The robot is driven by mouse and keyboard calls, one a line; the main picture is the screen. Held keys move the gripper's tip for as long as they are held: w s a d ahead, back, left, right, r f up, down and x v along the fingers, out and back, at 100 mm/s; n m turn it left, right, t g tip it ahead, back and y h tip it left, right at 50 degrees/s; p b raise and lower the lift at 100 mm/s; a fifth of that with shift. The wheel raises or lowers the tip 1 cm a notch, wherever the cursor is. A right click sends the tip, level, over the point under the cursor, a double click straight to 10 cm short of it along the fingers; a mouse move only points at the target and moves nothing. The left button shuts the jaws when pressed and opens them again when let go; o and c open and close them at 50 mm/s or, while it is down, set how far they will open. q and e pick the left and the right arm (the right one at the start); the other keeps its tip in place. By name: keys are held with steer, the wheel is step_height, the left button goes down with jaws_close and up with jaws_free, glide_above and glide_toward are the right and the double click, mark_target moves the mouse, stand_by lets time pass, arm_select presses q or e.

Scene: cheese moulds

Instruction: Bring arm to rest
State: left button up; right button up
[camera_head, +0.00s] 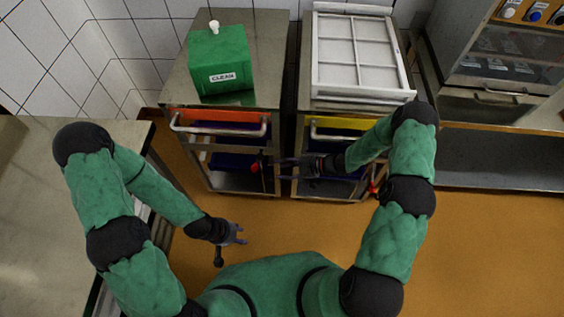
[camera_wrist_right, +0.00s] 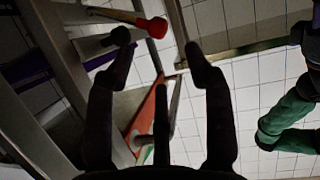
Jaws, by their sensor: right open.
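My right arm reaches across to the front of the two carts in the head view. My right gripper (camera_head: 280,168) points left there, in front of the gap between the carts. It is open, and the right wrist view shows its two dark fingers (camera_wrist_right: 160,48) spread wide with nothing held between them. My left gripper (camera_head: 240,236) hangs low over the orange floor, left of my body. Its small fingers look apart and empty.
A left cart (camera_head: 176,92) bears a green box (camera_head: 217,56) labelled CLEAN. A right cart (camera_head: 305,104) bears a white framed rack (camera_head: 362,55). A red knob (camera_wrist_right: 157,27) shows near the right fingers. A steel counter (camera_head: 35,220) stands left. Floor (camera_head: 480,240) at right is clear.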

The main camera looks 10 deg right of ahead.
steer(key=s+f+m+g+h, duration=0.2)
steer(key=s+m+h, duration=0.2)
steer(key=s+m, duration=0.5)
steer(key=s+f+m+g+h, duration=0.2)
steer(key=s+m+h, duration=0.2)
steer(key=s+m, duration=0.5)
steer(key=s, duration=0.3)
steer(key=shift+s+a+f+m+h, duration=0.15)
steer(key=shift+a+m+h, duration=0.15)
steer(key=shift+m+h, duration=0.1)
